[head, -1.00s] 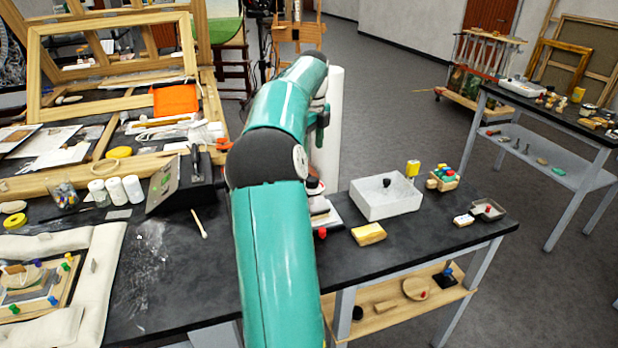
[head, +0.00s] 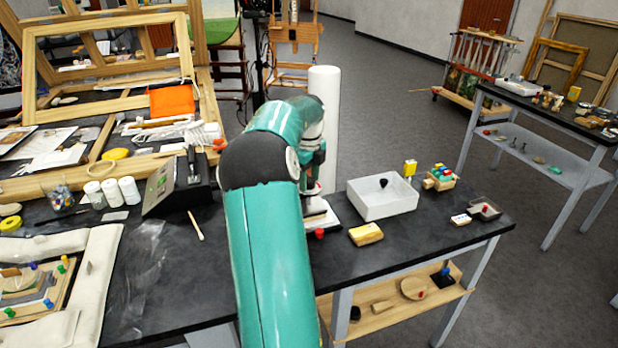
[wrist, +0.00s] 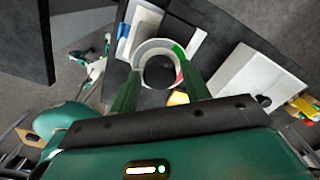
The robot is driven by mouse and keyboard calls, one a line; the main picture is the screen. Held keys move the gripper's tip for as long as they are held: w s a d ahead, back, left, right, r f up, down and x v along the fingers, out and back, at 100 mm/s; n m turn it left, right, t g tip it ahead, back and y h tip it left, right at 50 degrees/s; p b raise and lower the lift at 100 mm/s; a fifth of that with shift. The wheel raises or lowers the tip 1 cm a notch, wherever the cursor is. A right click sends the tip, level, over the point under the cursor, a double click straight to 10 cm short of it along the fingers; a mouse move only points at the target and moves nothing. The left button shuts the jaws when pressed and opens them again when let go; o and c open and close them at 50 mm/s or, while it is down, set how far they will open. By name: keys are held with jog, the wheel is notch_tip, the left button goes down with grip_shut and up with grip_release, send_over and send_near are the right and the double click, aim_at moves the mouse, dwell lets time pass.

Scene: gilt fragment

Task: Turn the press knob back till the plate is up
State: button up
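The press stands on the dark bench just right of my arm in the head view; its white base (head: 325,218) and a red part (head: 319,234) at its front show, the rest is behind my arm. In the wrist view I look down on a ring (wrist: 151,48) with white, green and red sections around a dark round centre (wrist: 159,72), which seems to be the knob. My gripper (wrist: 160,68) has its two green fingers apart, one on each side of the ring. I cannot tell whether they touch anything. I cannot make out the plate's height.
A white open box (head: 383,199) stands right of the press, with a yellow block (head: 366,234) in front of it. A tall white cylinder (head: 324,120) rises behind the press.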

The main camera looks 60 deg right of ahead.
jog(key=c, duration=0.6)
jog(key=shift+c, duration=0.2)
jog(key=shift+n, duration=0.4)
jog(key=n, duration=1.1)
jog(key=shift+n, duration=0.4)
jog(key=o, duration=1)
jog(key=shift+r, duration=0.1)
